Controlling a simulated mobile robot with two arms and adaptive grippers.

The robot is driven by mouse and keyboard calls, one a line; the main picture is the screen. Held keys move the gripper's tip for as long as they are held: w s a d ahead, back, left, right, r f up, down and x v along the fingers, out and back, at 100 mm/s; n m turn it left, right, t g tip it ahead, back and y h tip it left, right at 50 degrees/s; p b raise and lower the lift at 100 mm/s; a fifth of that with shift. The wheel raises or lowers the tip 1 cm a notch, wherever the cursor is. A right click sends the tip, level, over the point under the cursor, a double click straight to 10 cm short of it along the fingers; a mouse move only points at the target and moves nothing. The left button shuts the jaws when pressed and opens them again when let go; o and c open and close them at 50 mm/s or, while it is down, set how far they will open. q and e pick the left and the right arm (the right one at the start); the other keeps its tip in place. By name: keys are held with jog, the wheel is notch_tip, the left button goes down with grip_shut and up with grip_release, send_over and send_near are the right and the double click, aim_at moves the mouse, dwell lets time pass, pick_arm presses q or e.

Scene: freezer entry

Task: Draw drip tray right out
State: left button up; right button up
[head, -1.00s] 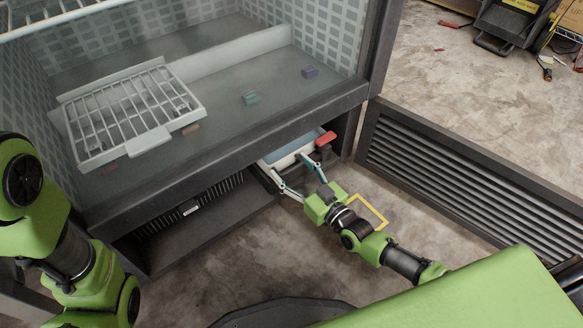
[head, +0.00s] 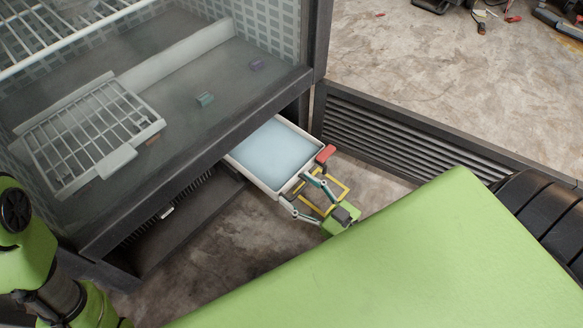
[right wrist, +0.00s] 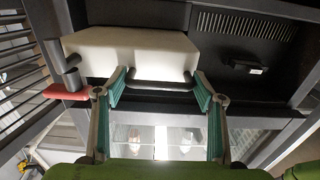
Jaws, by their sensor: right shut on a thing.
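The drip tray (head: 233,161) is a white, shallow tray with a pale blue surface inside. It sticks well out of the lower opening of the freezer, its inner end under the front sill. In the right wrist view its white front (right wrist: 130,50) carries a dark bar handle (right wrist: 160,86). My right gripper (head: 302,196) is at the tray's front edge. In the right wrist view its fingers (right wrist: 160,80) are at both ends of the bar handle, shut on it. My left arm shows at the left edge, but its gripper is out of view.
A red handle (head: 326,153) is close beside the tray's front right corner. A yellow frame (head: 342,187) lies near my right gripper. A louvred panel (head: 400,140) stands to the right. A white wire rack (head: 80,135) and small blocks lie on the freezer floor above.

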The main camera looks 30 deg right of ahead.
jog(key=o, duration=1.6)
jog(key=shift+c, duration=0.2)
jog(key=shift+s, duration=0.1)
jog(key=v, duration=1.2)
